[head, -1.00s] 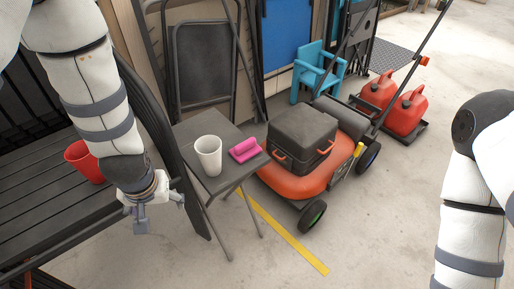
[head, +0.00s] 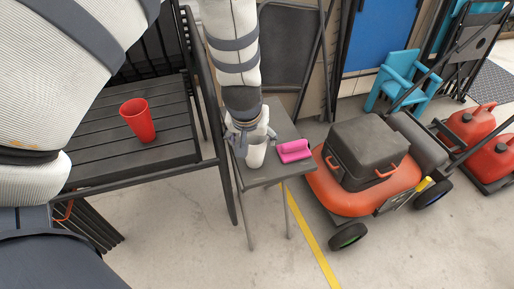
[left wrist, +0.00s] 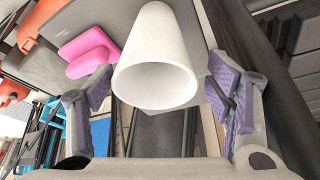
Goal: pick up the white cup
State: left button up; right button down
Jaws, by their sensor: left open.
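The white cup (head: 256,156) stands upright on a small dark folding table (head: 280,130), near its left edge. My left gripper (head: 251,139) is at the cup in the head view and hides its upper part. In the left wrist view the cup (left wrist: 158,60) is between the two spread, purple-padded fingers of my left gripper (left wrist: 163,98), its open rim toward the camera. Gaps show between the cup and both pads, so the gripper is open and not holding it. My right gripper is out of view.
A pink object (head: 294,151) lies right of the cup on the same table. A red cup (head: 138,119) stands on a dark slatted bench (head: 178,143) at the left. An orange mower (head: 345,196) carrying a dark box (head: 366,150) is close on the right.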

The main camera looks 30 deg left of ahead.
aim_at(255, 143)
pick_arm(q)
jog(key=x, duration=0.4)
jog(key=shift+w+d+f+b, duration=0.1)
jog(key=shift+d+f+b, duration=0.1)
jog(key=shift+f+b, duration=0.2)
jog(key=shift+w, duration=0.15)
jog(key=shift+r, duration=0.1)
jog(key=c, duration=1.1)
